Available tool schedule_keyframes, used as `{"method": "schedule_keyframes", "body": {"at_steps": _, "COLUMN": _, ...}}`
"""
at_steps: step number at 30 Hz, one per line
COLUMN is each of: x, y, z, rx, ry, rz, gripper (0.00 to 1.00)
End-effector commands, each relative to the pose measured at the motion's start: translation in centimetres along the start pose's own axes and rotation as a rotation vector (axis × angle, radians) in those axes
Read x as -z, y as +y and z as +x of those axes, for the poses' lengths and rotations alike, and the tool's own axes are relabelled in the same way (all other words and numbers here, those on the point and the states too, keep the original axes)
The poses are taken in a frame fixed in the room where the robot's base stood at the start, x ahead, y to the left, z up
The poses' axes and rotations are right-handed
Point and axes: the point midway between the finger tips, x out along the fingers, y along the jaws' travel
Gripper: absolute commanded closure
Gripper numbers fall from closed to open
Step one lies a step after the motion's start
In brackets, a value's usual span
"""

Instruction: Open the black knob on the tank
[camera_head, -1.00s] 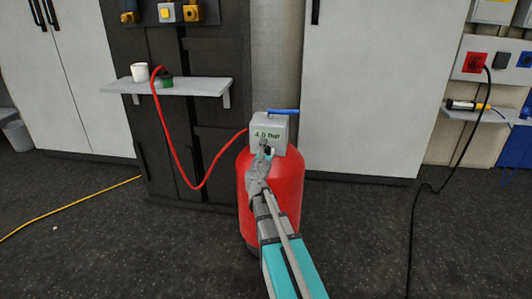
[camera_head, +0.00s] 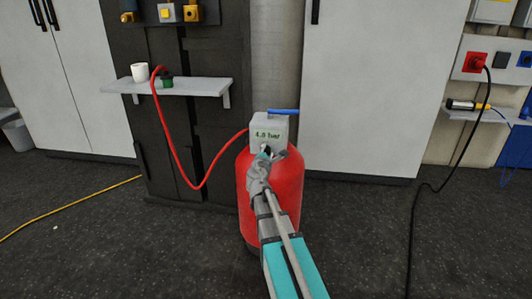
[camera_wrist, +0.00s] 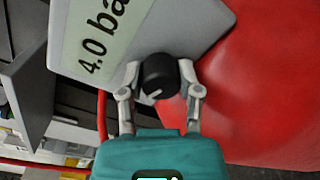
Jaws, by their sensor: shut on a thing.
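The red tank (camera_head: 288,190) stands on the floor with a grey box (camera_head: 283,124) on top, whose green display reads 4.0 bar in the wrist view. The black knob (camera_wrist: 159,80) is on the face of this box, below the display. It has a white mark near its rim. My gripper (camera_wrist: 160,75) is shut on the knob, one finger on each side of it. In the head view my gripper (camera_head: 265,155) is in front of the box and hides most of the knob.
A blue handle (camera_head: 283,111) sits on top of the box. A red hose (camera_head: 176,148) runs left from the tank to a shelf (camera_head: 185,87) holding a white cup (camera_head: 139,72). A yellow cable (camera_head: 70,208) and a black cable (camera_head: 425,188) lie on otherwise open floor.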

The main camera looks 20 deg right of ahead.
Motion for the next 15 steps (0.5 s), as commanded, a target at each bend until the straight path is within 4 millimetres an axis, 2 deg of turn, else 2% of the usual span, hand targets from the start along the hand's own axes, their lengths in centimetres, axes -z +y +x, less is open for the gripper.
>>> {"method": "schedule_keyframes", "body": {"at_steps": 7, "x": 0.08, "y": 0.03, "z": 0.0, "rx": -0.002, "ry": 0.008, "rz": 0.183, "gripper": 1.0}}
{"method": "schedule_keyframes", "body": {"at_steps": 15, "x": 0.07, "y": 0.01, "z": 0.0, "rx": -0.002, "ry": 0.011, "rz": 0.282, "gripper": 1.0}}
